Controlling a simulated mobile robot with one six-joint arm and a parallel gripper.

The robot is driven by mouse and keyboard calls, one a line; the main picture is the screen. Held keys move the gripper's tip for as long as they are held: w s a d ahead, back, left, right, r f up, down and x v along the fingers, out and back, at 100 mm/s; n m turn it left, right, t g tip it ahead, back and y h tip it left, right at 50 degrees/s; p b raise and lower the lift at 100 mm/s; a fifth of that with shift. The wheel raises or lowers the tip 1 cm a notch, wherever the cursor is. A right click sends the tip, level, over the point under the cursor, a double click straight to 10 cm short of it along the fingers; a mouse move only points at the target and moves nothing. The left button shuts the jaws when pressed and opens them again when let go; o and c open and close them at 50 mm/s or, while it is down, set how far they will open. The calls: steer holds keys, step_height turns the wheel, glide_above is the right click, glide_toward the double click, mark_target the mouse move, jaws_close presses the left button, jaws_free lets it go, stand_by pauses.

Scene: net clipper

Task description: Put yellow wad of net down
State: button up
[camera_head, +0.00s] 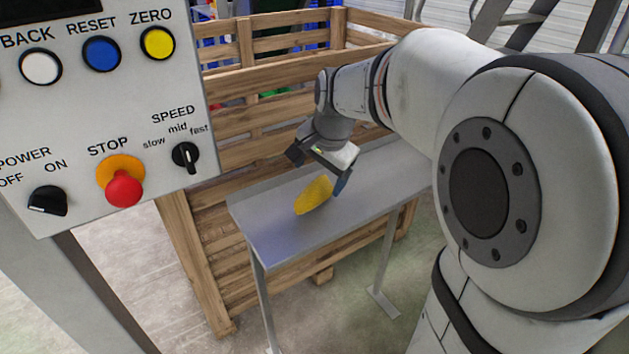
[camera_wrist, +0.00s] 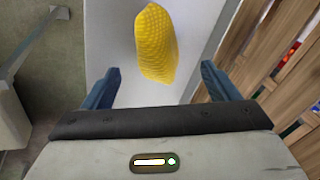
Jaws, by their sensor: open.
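The yellow wad of net (camera_head: 313,195) lies on a narrow grey metal table (camera_head: 270,233) in the head view. In the wrist view the wad (camera_wrist: 157,45) shows whole against the pale table top (camera_wrist: 110,35), ahead of and between the two blue fingers. My gripper (camera_head: 318,170) is just above and behind the wad in the head view. In the wrist view my gripper (camera_wrist: 160,88) is open, with a wide gap between its fingers and nothing held. Neither finger visibly touches the wad.
A large wooden crate (camera_head: 250,130) with blue, red and green items inside stands behind the table. A control panel (camera_head: 100,110) with buttons and a red stop knob fills the left of the head view. The table top around the wad is clear.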

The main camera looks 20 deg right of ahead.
steer(key=v, duration=0.5)
steer(key=s+f+n+g, duration=0.1)
steer(key=s+f+n, duration=0.4)
steer(key=s, duration=0.3)
steer(key=s+a+f+n+g, duration=0.1)
steer(key=s+f+n, duration=0.4)
steer(key=s, duration=0.4)
steer(key=shift+a+f+h+p, duration=0.15)
steer(key=shift+f+h+p, duration=0.2)
steer(key=shift+h+p, duration=0.1)
steer(key=shift+r, duration=0.1)
